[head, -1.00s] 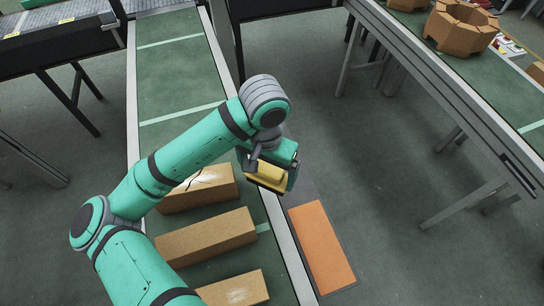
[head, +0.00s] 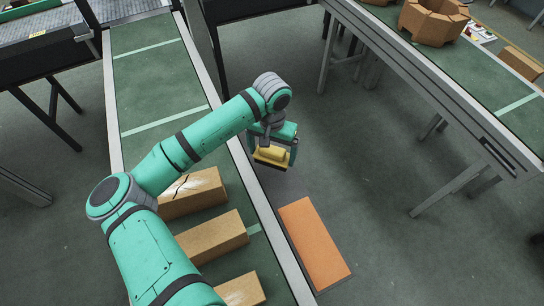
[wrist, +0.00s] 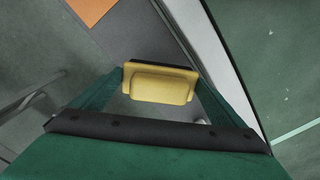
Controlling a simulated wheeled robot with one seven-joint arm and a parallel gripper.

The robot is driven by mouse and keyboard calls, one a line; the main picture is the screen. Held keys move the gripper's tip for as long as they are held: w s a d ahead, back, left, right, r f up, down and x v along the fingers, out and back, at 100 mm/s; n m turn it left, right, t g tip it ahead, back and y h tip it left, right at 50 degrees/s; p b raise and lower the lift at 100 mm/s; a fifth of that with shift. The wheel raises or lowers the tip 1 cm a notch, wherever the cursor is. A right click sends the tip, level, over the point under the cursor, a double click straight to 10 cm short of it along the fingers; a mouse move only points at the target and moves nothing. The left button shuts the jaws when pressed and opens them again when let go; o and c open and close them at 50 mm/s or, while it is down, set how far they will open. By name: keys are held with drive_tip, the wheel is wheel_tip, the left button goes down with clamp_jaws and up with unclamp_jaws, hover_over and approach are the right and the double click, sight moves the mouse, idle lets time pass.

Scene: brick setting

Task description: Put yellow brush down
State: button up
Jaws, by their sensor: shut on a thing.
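The yellow brush (head: 271,154) has a yellow back and a dark lower edge. My gripper (head: 272,155) is shut on it and holds it in the air just right of the conveyor's edge rail. In the wrist view the yellow brush (wrist: 159,84) sits between the two green fingers of my gripper (wrist: 158,86), with grey floor below it. Its bristle side is mostly hidden.
A green conveyor (head: 152,90) with several brown bricks (head: 212,237) runs along the left. An orange panel (head: 314,243) lies right of it, low down. Grey floor between is clear.

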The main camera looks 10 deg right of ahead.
sight(273, 157)
drive_tip(key=f, duration=0.3)
drive_tip(key=shift+w+d+f, duration=0.15)
drive_tip(key=shift+w+f, duration=0.25)
drive_tip(key=shift+s+d, duration=0.15)
drive_tip(key=shift+d, duration=0.15)
drive_tip(key=shift+a+f, duration=0.15)
drive_tip(key=shift+a, duration=0.05)
drive_tip(key=o, duration=0.9)
drive_tip(key=shift+a, duration=0.2)
drive_tip(key=shift+d, duration=0.1)
drive_tip(key=shift+r, duration=0.35)
wheel_tip(273, 157, up, 12)
drive_tip(key=shift+f, duration=0.2)
